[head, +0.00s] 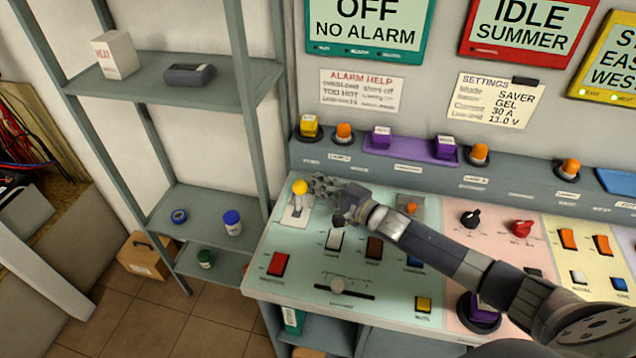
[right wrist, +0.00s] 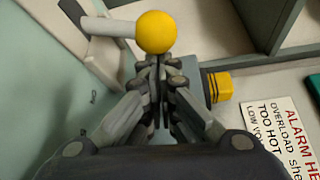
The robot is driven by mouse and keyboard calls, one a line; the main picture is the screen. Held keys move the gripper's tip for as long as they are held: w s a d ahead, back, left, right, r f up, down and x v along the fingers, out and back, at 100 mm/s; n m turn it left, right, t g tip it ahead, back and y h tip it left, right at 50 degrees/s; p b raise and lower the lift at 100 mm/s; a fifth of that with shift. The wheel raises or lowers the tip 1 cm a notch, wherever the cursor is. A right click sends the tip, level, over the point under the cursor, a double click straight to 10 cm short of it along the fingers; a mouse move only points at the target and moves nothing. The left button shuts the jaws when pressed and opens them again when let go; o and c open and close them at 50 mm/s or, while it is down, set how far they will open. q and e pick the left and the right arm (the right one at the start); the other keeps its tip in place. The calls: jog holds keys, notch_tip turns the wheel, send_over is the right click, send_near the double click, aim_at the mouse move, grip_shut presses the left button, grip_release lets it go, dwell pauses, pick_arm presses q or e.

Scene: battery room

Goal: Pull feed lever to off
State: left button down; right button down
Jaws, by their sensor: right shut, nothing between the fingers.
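A lever with a yellow ball knob (head: 300,187) stands on a pale plate (head: 291,212) at the back left of the sloping console. No readable label shows beside it. In the right wrist view its yellow knob (right wrist: 156,32) sits on a pale rod, just beyond my fingertips. My right gripper (head: 316,184) is shut and empty, right beside the knob on its right. The fingertips also show in the right wrist view (right wrist: 158,62); whether they touch the knob I cannot tell. My left gripper is not in view.
Several rocker switches, among them a red one (head: 277,263), and a slider (head: 337,285) lie in front on the console. A raised ledge with a yellow button (head: 309,126) and orange lamps runs behind. A grey shelf rack (head: 160,85) stands to the left.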

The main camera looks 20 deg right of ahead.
jog(key=shift+s+a+r+n+t, duration=0.15)
jog(key=shift+s+r+n+t, duration=0.05)
jog(key=shift+s+n+t, duration=0.1)
jog(key=shift+s+a+r+n, duration=0.1)
jog(key=shift+r+n, duration=0.05)
jog(key=shift+n, duration=0.15)
jog(key=shift+s+a+r+n+t+y, duration=0.25)
jog(key=shift+s+r+n+t+y, duration=0.05)
jog(key=shift+s+r+n+t, duration=0.1)
jog(key=shift+s+a+r+p, duration=0.35)
jog(key=shift+s+a, duration=0.2)
jog(key=shift+s, duration=0.25)
jog(key=shift+s+a+n, duration=0.35)
jog(key=shift+s+n, duration=0.15)
jog(key=shift+n, duration=0.2)
jog(key=shift+s+a+r, duration=0.1)
jog(key=shift+s+a, duration=0.5)
jog(key=shift+s, duration=0.25)
jog(key=shift+s, duration=0.1)
jog(key=shift+s+d+f, duration=0.15)
jog(key=shift+s+f, duration=0.05)
jog(key=shift+s, duration=0.1)
jog(key=shift+t, duration=0.3)
jog(key=v, duration=0.6)
jog(key=shift+s+d+r, duration=0.1)
jog(key=shift+s+d, duration=0.15)
jog(key=shift+d, duration=0.1)
